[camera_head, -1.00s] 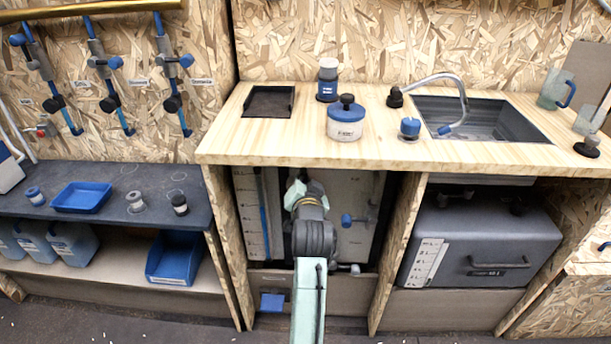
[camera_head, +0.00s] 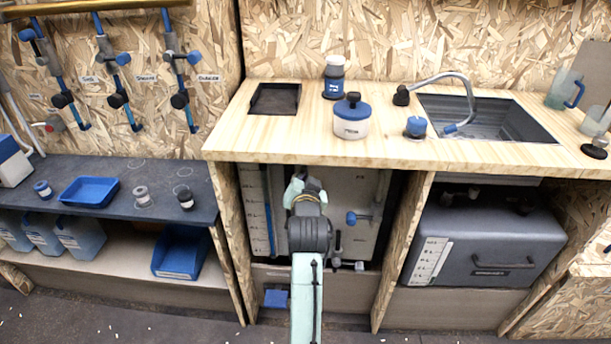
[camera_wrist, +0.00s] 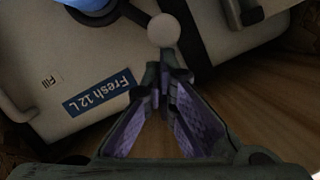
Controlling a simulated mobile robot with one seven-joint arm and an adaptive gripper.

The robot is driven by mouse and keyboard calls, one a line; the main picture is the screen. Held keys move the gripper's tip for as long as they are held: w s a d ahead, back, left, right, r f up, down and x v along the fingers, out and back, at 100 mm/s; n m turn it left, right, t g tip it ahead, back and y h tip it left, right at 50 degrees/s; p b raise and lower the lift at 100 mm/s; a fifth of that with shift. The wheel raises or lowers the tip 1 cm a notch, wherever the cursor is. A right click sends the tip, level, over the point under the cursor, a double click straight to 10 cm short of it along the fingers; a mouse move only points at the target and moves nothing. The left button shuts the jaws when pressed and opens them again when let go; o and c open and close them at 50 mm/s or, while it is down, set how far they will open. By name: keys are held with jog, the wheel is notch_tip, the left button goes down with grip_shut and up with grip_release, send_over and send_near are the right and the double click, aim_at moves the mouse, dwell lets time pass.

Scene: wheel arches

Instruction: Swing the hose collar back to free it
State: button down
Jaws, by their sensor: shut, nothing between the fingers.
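My gripper (camera_wrist: 165,75) is shut and empty in the wrist view. Its tips are just below a pale round knob (camera_wrist: 164,30), close to it; I cannot tell whether they touch. The white tank (camera_wrist: 45,75) with a "Fresh 12 L" label is behind and to the left. A dark bar (camera_wrist: 184,28) runs beside the knob. In the head view my arm reaches into the open bay under the counter and hides the gripper tips. A small dark upright piece (camera_head: 338,243) shows right of my wrist. I cannot tell surely which part is the hose collar.
A blue-handled valve (camera_head: 357,217) is on the right inside the bay. Wooden side panels (camera_head: 403,235) bound the bay closely. The wooden counter (camera_head: 225,140) lies above my arm. A grey tank (camera_head: 485,240) fills the right bay.

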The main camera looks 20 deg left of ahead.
jog(key=shift+a, duration=0.15)
jog(key=s+a+f+n+t+h, duration=0.1)
jog(key=s+a+f+n+h, duration=0.1)
jog(key=a+f+n, duration=0.3)
jog(key=shift+a+f+n+h, duration=0.45)
jog(key=shift+a+n, duration=0.4)
jog(key=shift+n, duration=0.85)
jog(key=shift+r+h, duration=0.1)
jog(key=shift+h, duration=0.15)
